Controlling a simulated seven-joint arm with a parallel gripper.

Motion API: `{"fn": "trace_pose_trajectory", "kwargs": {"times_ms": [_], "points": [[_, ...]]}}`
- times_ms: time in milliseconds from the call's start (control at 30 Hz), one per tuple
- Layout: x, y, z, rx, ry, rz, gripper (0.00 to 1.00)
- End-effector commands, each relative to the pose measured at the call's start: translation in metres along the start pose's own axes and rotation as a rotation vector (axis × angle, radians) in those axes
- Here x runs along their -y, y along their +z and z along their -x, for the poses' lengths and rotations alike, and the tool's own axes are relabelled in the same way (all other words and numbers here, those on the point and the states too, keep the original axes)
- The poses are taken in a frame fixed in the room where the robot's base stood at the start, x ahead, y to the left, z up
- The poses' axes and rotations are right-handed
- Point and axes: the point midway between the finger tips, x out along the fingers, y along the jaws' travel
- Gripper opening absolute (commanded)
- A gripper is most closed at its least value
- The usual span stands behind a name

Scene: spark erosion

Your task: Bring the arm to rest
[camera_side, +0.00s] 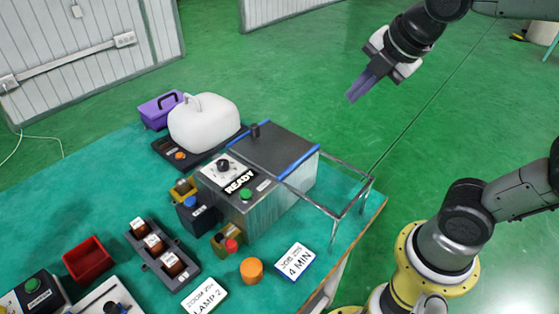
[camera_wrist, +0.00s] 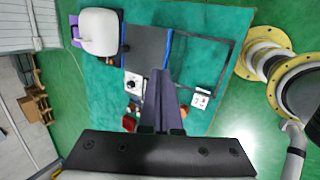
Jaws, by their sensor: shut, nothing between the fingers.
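My gripper (camera_side: 357,94) is shut and empty, held high in the air above and behind the right side of the table in the side view. Its purple-grey fingers point down to the left and lie together. In the wrist view the closed fingers (camera_wrist: 159,75) reach up the middle of the picture, with the table far below them. They hide part of the bench there. Nothing touches the gripper.
On the teal table (camera_side: 95,178) stand a grey machine (camera_side: 269,202) marked READY with an open metal frame (camera_side: 345,214), a white jug (camera_side: 203,126), a purple box (camera_side: 160,112), a rack of brown bottles (camera_side: 160,262) and a red bin (camera_side: 88,262). Green floor (camera_side: 310,60) lies clear beneath my gripper.

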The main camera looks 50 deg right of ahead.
Motion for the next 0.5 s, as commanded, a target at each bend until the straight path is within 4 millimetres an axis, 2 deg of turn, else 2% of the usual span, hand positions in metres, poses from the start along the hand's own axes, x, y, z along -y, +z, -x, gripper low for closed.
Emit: {"fn": "trace_pose_trajectory", "kwargs": {"times_ms": [33, 200, 400, 500], "points": [[0.015, 0.002, 0.005, -0.006, 0.008, -0.138, 0.00], [0.056, -0.001, 0.011, -0.038, 0.006, -0.601, 0.00], [0.093, -0.011, 0.006, -0.065, -0.043, -1.110, 0.00], [0.104, -0.016, 0.001, -0.060, -0.084, -1.317, 0.00]]}}
